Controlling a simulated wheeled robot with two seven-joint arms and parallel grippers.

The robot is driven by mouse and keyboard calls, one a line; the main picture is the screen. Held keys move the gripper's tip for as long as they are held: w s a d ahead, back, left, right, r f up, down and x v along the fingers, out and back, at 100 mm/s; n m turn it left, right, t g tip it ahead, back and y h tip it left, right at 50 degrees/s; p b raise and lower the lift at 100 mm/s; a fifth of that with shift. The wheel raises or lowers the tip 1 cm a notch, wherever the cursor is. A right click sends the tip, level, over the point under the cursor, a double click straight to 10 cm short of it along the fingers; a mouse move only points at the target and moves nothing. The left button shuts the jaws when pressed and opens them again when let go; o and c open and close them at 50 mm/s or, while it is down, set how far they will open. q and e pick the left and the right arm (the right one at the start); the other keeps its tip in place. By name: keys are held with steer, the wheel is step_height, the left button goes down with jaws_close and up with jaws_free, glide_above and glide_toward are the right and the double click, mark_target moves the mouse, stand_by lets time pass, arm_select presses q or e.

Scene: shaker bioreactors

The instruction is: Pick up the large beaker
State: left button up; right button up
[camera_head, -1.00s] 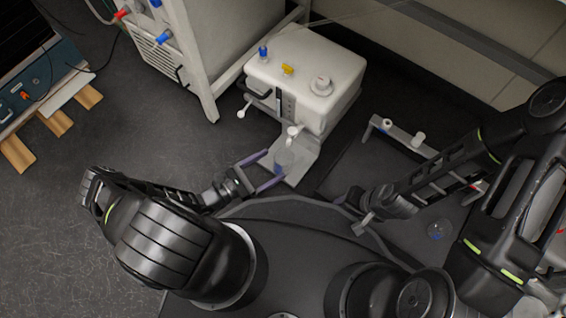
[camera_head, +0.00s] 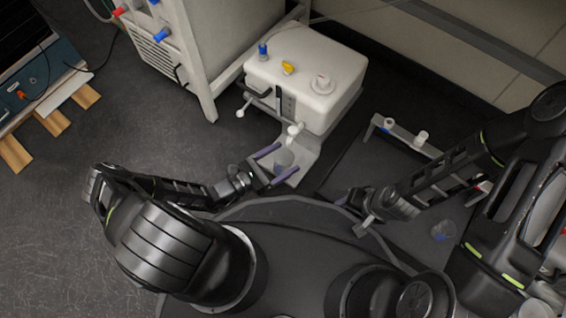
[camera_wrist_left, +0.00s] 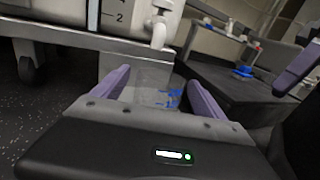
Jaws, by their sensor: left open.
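The large beaker (camera_head: 284,158), clear glass, stands on the pale platform in front of the white bioreactor unit. It also shows in the left wrist view (camera_wrist_left: 150,88), with blue markings behind or on its glass. My left gripper (camera_head: 276,162) is open, with its two purple fingers on either side of the beaker. In the left wrist view the fingers (camera_wrist_left: 158,88) flank the glass; whether they touch it I cannot tell. My right gripper (camera_head: 352,212) is over the dark surface's left edge, away from the beaker; its jaws are unclear.
The white bioreactor unit (camera_head: 305,85) stands just behind the beaker, with a white tap (camera_head: 295,129) close above it. Open floor lies left.

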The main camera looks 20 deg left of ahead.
arm_select(q)
steer(key=shift+c, duration=0.5)
steer(key=c, duration=1.5)
steer(key=shift+r, duration=0.15)
steer(key=shift+r+p, duration=0.85)
steer(key=shift+p, duration=0.05)
steer(key=p+v, duration=0.1)
steer(key=v, duration=0.5)
steer(key=p+v, duration=0.1)
steer(key=v, duration=0.5)
steer(key=p+v, duration=0.1)
steer(key=v, duration=0.5)
steer(key=shift+f, duration=0.25)
